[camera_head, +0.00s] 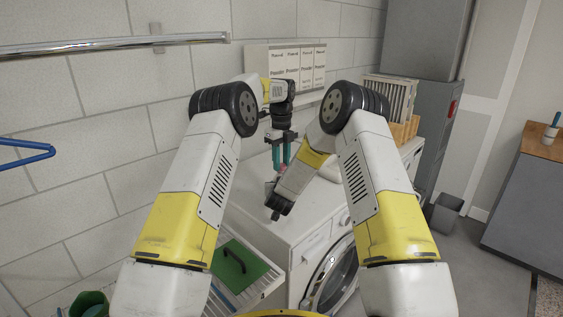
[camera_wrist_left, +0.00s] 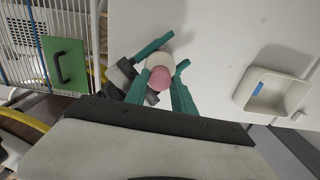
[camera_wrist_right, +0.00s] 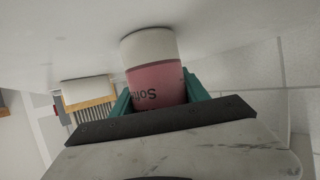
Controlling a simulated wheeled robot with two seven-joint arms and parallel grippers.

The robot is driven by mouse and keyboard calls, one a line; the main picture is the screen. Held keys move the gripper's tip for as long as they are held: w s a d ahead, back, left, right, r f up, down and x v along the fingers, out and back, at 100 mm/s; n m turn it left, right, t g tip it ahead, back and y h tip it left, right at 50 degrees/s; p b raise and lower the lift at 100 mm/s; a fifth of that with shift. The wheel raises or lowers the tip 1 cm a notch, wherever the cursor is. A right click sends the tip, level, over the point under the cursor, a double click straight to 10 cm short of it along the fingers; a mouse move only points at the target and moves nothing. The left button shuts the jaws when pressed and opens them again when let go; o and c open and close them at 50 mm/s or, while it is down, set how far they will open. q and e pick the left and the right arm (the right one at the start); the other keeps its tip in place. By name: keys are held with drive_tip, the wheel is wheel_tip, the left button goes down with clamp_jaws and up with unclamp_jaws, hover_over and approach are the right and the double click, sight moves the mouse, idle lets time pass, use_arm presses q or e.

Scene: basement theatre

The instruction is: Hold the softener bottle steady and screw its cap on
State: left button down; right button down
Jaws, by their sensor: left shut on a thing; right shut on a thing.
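The softener bottle (camera_wrist_right: 157,84) is pink with dark lettering and a cream end band. It stands on the white washing machine top, and the lettering is upside down in the right wrist view. My right gripper (camera_wrist_right: 158,96) is shut around its pink body. In the left wrist view, a round pink top (camera_wrist_left: 159,79), apparently the cap, sits in front of a cream part. My left gripper (camera_wrist_left: 160,92) comes from above, its teal fingers shut on it. In the head view, my left gripper (camera_head: 280,155) points down; my right arm hides most of the bottle. The cap's seating cannot be judged.
The washing machine (camera_head: 300,215) has a round door in front. A green panel (camera_head: 240,263) with a dark handle lies on a rack at its left. A wooden crate (camera_head: 404,130) stands behind right. A pale wall (camera_head: 70,110) lies close on the left.

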use_arm(q)
drive_tip(key=m, duration=0.7)
drive_tip(key=shift+m, duration=0.3)
drive_tip(key=m, duration=0.3)
drive_tip(key=shift+f+m, duration=0.15)
drive_tip(key=shift+m, duration=0.75)
drive_tip(key=c, duration=1.1)
unclamp_jaws()
drive_tip(key=shift+o, duration=0.2)
drive_tip(key=shift+r, duration=0.25)
